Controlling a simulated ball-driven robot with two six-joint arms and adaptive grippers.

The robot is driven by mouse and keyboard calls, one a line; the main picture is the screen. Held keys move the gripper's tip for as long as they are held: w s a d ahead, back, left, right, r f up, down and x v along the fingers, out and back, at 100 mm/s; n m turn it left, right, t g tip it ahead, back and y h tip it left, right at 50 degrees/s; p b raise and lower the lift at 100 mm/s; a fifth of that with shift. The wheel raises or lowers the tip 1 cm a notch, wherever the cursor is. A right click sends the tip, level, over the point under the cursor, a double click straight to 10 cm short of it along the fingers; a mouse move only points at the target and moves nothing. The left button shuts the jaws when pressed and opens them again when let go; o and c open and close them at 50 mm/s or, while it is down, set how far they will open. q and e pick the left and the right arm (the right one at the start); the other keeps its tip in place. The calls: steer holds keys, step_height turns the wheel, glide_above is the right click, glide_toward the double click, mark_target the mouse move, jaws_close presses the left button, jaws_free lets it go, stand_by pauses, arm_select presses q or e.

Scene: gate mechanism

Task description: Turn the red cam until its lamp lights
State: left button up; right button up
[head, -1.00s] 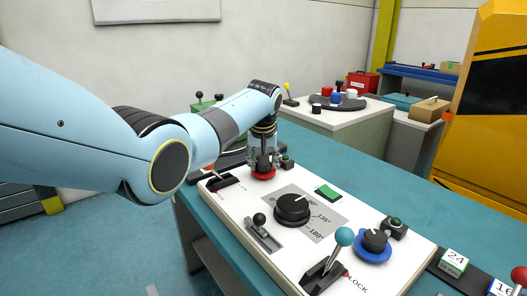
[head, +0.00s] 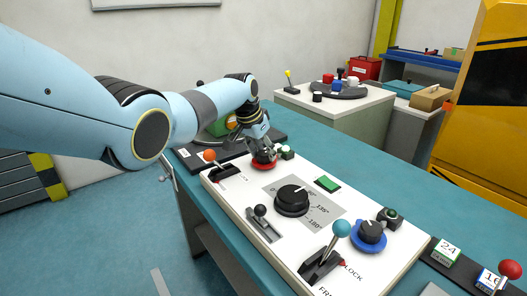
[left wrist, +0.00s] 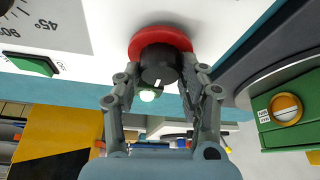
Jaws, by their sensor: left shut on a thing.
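The red cam (head: 263,166) sits at the far end of the white panel, a red disc with a black knob on top. In the left wrist view its red rim (left wrist: 134,43) and black knob (left wrist: 160,62) show up close. My left gripper (head: 260,150) is shut on the knob, one finger on each side; its fingers also show in the left wrist view (left wrist: 165,82). The small lamp (head: 287,152) beside the red cam looks pale and bright; it shows whitish in the left wrist view (left wrist: 148,95). My right gripper is not in view.
The panel also holds a black dial (head: 292,200), a blue cam (head: 369,236) with a dark green lamp (head: 391,214), an orange-ball lever (head: 211,157), a black-ball lever (head: 261,213) and a teal-ball lever (head: 341,230). A green box (left wrist: 288,112) stands near the gripper.

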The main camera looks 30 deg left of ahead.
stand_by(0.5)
arm_select(q)
steer(key=o, duration=1.2)
steer(key=v, duration=1.2)
steer(key=shift+a, duration=0.1)
steer(key=shift+w, duration=0.1)
